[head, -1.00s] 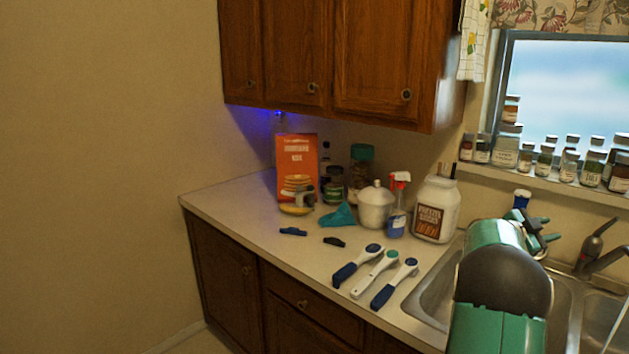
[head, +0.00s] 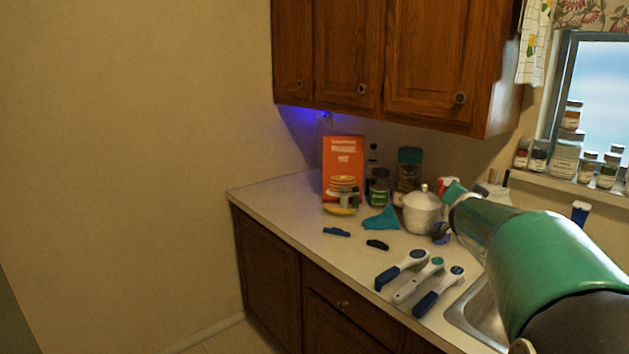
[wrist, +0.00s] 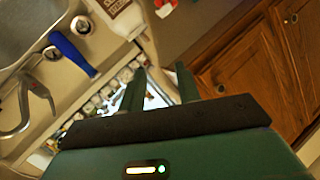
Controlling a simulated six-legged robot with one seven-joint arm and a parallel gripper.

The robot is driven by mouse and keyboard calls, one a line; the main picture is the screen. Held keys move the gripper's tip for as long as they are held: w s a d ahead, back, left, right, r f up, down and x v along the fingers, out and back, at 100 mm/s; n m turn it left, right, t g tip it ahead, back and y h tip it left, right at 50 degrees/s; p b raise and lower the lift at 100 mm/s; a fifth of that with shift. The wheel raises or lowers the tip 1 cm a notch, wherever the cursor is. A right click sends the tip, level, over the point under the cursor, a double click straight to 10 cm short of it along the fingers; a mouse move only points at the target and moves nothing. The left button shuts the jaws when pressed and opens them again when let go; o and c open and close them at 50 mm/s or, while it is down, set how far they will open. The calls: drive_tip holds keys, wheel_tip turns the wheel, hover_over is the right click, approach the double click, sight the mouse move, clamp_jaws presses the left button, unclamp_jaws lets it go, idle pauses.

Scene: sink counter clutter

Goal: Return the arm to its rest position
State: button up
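My gripper (wrist: 158,84) shows in the wrist view with its two dark fingers apart and nothing between them. In the head view my green arm reaches in from the lower right, above the sink and the counter's right part.
The counter holds an orange box (head: 343,166), a teal cloth-like item (head: 381,219), a white lidded pot (head: 422,211) and several blue-and-white handled tools (head: 401,270). Wall cabinets (head: 428,62) hang above. A faucet (wrist: 37,92) and blue-handled item (wrist: 72,54) show in the wrist view.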

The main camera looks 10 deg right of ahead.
drive_tip(key=s+a+f+n+y, duration=0.2)
drive_tip(key=s+a+n+y, duration=0.1)
drive_tip(key=a, duration=0.6)
drive_tip(key=s+a+f+n+g+y, duration=0.1)
drive_tip(key=s+a+n+y, duration=0.25)
drive_tip(key=a, duration=0.55)
drive_tip(key=s+a+f+n+y, duration=0.2)
drive_tip(key=s+a+y, duration=0.15)
drive_tip(key=a, duration=0.55)
drive_tip(key=s+a+f+n+g, duration=0.2)
drive_tip(key=s+a+f+g, duration=0.1)
drive_tip(key=s, duration=0.6)
drive_tip(key=s+a+f+n+g, duration=0.2)
drive_tip(key=s+a+f, duration=0.3)
drive_tip(key=s+f, duration=0.2)
drive_tip(key=s, duration=0.2)
drive_tip(key=shift+s+g, duration=0.4)
drive_tip(key=shift+d, duration=0.15)
